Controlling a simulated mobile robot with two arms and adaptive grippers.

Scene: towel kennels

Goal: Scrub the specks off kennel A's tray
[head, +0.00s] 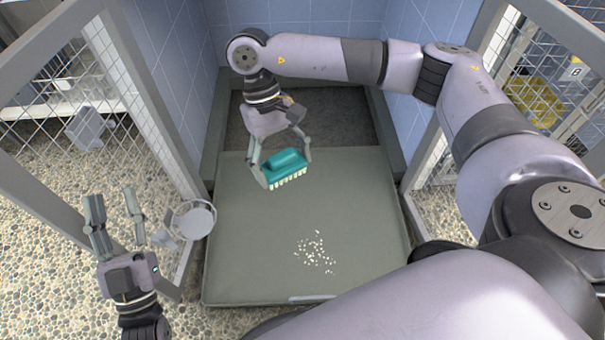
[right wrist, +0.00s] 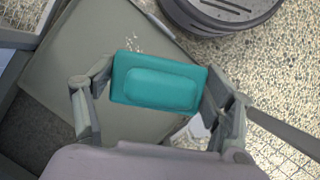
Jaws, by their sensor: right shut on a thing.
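The tray (head: 240,245) is a flat grey-green slab on the kennel floor, between two open mesh panels. A cluster of white specks (head: 315,252) lies on its front half; the specks also show in the right wrist view (right wrist: 134,42). My right gripper (head: 284,168) is shut on a teal scrub brush (head: 285,162) with pale bristles facing down. The brush appears held above the tray, behind the specks. It also shows between the fingers in the right wrist view (right wrist: 160,85). My left gripper (head: 113,200) is open and empty, left of the tray over the pebbled floor.
A dark grey mat (head: 340,130) lies behind the tray against blue tiled walls (head: 290,12). A round pale bowl on a holder (head: 195,220) stands by the left mesh panel. A yellow cloth (head: 535,98) lies behind the right mesh, near a sign reading B.

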